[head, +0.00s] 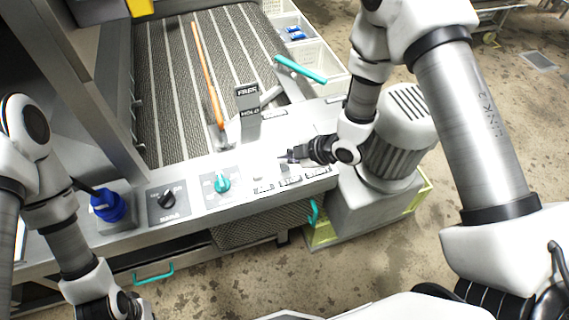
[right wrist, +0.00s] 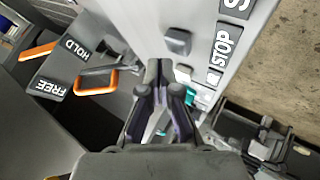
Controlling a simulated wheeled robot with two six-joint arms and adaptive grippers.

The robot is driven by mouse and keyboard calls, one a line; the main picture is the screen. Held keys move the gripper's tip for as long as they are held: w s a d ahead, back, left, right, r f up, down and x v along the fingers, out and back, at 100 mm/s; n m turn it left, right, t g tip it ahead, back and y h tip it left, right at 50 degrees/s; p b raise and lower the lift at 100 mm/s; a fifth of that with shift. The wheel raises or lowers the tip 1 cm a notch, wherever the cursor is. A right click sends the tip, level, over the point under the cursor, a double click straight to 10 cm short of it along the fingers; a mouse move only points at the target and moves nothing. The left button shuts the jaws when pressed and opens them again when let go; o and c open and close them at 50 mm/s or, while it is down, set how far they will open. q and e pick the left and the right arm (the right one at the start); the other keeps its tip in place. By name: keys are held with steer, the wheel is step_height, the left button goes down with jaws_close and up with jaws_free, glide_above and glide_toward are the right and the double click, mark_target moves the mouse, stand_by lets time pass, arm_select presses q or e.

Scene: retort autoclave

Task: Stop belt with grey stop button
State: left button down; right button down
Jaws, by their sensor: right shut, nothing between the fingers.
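The control panel (head: 240,181) runs along the front of the belt (head: 170,90). It carries small raised grey buttons (head: 283,168) above a row of labels. In the right wrist view a grey button (right wrist: 177,42) stands near the STOP label (right wrist: 225,45).
A black knob (head: 167,200), a teal knob (head: 222,184) and a blue knob (head: 107,205) sit left of the buttons. A HOLD/FREE lever plate (head: 248,110) stands behind the panel. An orange rod (head: 207,75) lies above the belt. A motor (head: 400,130) stands to the right.

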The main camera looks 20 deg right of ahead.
mark_target(287, 166)
steer(key=shift+f, duration=0.1)
steer(key=shift+f+b, duration=0.35)
steer(key=shift+f+b, duration=0.45)
steer(key=shift+f, duration=0.05)
stand_by(0.8)
steer(key=shift+r, duration=0.15)
steer(key=shift+r+p, duration=0.75)
steer(key=shift+r, duration=0.1)
step_height(287, 166, up, 5)
steer(key=p, duration=0.3)
steer(key=shift+p, duration=0.4)
